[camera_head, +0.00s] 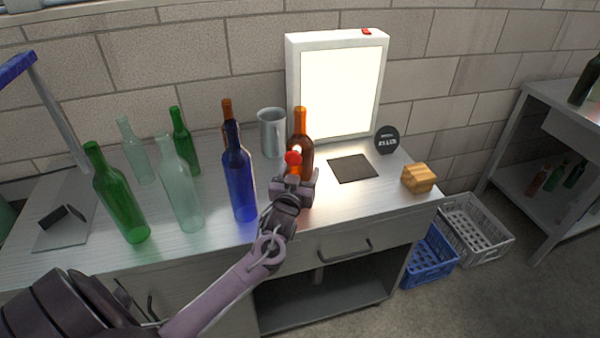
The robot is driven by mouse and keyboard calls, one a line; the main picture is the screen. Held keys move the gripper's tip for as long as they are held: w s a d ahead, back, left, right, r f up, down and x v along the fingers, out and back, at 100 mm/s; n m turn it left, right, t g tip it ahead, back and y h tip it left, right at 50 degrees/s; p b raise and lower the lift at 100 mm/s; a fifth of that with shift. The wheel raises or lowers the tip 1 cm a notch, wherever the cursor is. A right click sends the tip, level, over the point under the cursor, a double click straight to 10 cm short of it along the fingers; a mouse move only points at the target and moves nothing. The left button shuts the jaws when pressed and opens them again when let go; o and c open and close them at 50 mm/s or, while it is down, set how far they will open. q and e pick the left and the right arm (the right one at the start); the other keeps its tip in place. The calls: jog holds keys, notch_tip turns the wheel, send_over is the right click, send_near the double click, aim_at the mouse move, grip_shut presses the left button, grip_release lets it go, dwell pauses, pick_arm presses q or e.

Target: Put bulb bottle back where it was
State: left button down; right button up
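An amber bottle (305,143) stands upright in front of the light box, right of the metal jug. It may be the bulb bottle, but its shape is partly hidden. My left gripper (297,182) is at its lower body, overlapping it in the picture. Whether the fingers are closed on the bottle cannot be made out. A small red round thing (293,157) shows just above the gripper. Another amber bottle (227,109) stands behind the blue bottle (239,180), mostly hidden. My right gripper is out of view.
A dark square mat (352,168) lies bare on the counter (335,205), by the lit light box (340,92). The jug (272,133), a round black sign (387,139) and a wooden block (419,178) stand nearby. Several green and clear bottles (120,195) crowd the left.

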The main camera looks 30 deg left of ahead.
pick_arm(q)
jog(key=shift+f, duration=0.1)
dwell(0.7)
jog(key=shift+c, duration=1)
grip_release()
jog(key=shift+s, duration=0.1)
jog(key=shift+f, duration=0.45)
jog(key=shift+r+p+v, duration=0.25)
jog(key=shift+p+v, duration=0.25)
jog(key=shift+v, duration=0.55)
jog(key=p+v, duration=0.6)
jog(key=v, duration=0.5)
jog(key=shift+d, duration=0.1)
